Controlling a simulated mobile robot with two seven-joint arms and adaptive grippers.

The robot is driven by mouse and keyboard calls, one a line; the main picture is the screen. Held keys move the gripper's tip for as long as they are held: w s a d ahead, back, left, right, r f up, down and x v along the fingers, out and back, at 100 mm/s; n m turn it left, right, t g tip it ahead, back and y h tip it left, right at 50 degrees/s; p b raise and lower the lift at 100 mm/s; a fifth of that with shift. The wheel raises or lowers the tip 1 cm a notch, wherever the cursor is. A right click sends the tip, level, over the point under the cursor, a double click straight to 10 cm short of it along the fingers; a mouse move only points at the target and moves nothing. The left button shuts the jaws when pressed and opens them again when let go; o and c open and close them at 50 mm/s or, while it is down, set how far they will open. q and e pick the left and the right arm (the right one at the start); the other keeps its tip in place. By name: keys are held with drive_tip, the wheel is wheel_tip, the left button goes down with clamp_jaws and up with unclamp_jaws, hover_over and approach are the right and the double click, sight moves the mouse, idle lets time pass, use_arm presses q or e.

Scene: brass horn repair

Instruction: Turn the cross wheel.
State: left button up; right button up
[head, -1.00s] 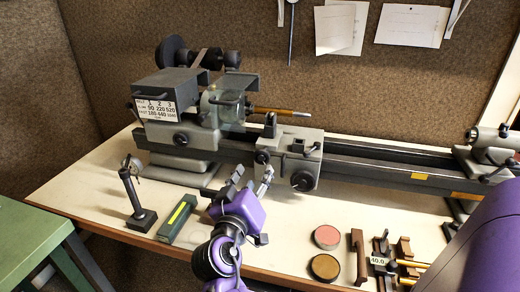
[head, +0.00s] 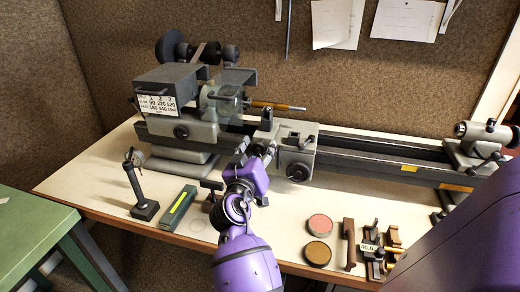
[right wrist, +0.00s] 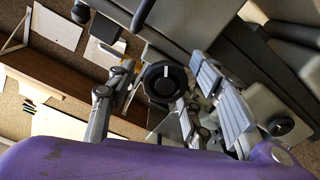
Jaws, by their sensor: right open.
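The cross wheel (right wrist: 165,84) is a small black round wheel with a white mark on the front of the lathe carriage (head: 298,142). In the right wrist view it shows between the spread fingers of my right gripper (right wrist: 162,98), with visible room on both sides. In the head view my right gripper (head: 256,150) is open at the left front of the carriage and largely hides the wheel. I cannot tell whether a finger touches it. My left gripper is not in view.
A second dark wheel (head: 298,171) sits on the carriage just right of my gripper. The lathe bed (head: 370,165) runs right to the tailstock (head: 478,145). A dial stand (head: 140,190), a green box (head: 177,207), a red tin (head: 319,225) and a brown tin (head: 317,253) stand in front.

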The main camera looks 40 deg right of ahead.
drive_tip(key=shift+c, duration=0.5)
drive_tip(key=c, duration=1)
drive_tip(key=shift+r+n, duration=0.1)
drive_tip(key=shift+n, duration=0.6)
drive_tip(key=o, duration=1.1)
drive_tip(key=shift+s+a, duration=0.15)
drive_tip(key=shift+a, duration=0.05)
drive_tip(key=v, duration=0.7)
